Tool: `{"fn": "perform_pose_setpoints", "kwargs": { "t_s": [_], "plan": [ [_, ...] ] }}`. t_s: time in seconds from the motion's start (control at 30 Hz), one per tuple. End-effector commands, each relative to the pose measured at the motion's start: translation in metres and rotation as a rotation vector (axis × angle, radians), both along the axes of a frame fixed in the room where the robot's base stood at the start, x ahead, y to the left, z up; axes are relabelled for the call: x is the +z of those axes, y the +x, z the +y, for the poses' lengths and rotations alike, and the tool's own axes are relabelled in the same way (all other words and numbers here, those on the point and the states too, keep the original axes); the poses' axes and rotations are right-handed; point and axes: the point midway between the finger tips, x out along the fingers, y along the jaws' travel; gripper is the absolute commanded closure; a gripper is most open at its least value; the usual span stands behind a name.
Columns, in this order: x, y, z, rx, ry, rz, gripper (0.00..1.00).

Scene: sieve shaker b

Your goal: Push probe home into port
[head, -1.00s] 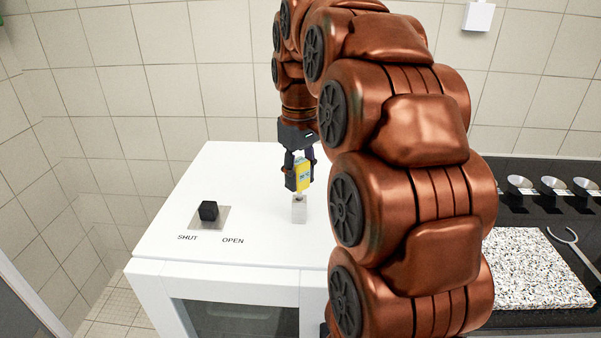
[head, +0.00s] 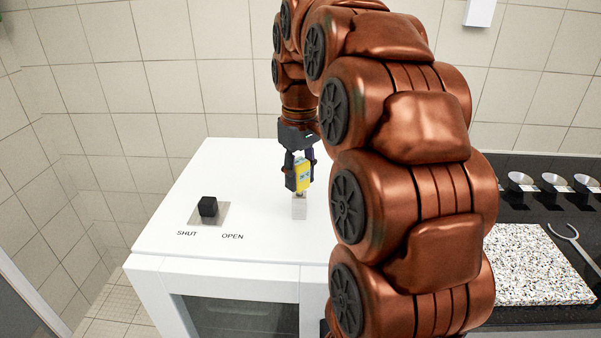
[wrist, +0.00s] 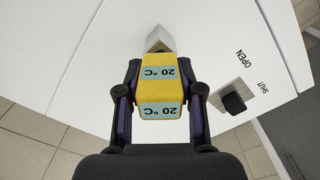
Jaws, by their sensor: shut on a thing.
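The probe (head: 302,180) is a yellow block with pale blue labels; in the wrist view the probe (wrist: 159,92) shows the labels reading "20 °C". My gripper (head: 300,175) is shut on it, with a finger on each side in the wrist view (wrist: 160,97). The port (head: 299,207) is a small pale grey block standing on the white cabinet top. It also shows in the wrist view (wrist: 160,40), just beyond the probe. The probe's lower end is right above the port's top; how far its tip is inside I cannot tell.
The white cabinet (head: 235,180) has a black knob (head: 208,206) on a grey plate, marked SHUT and OPEN, left of the port. At right, a dark counter holds a speckled board (head: 540,265) and several metal cups (head: 553,182). The cabinet top around the port is clear.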

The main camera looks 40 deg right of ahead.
Motion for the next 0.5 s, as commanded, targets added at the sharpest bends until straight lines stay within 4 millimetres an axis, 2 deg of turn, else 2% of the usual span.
{"fn": "perform_pose_setpoints", "kwargs": {
  "t_s": [0.5],
  "plan": [
    [-0.0065,0.0,0.0,0.0,0.0,0.0,0.99]
  ]
}}
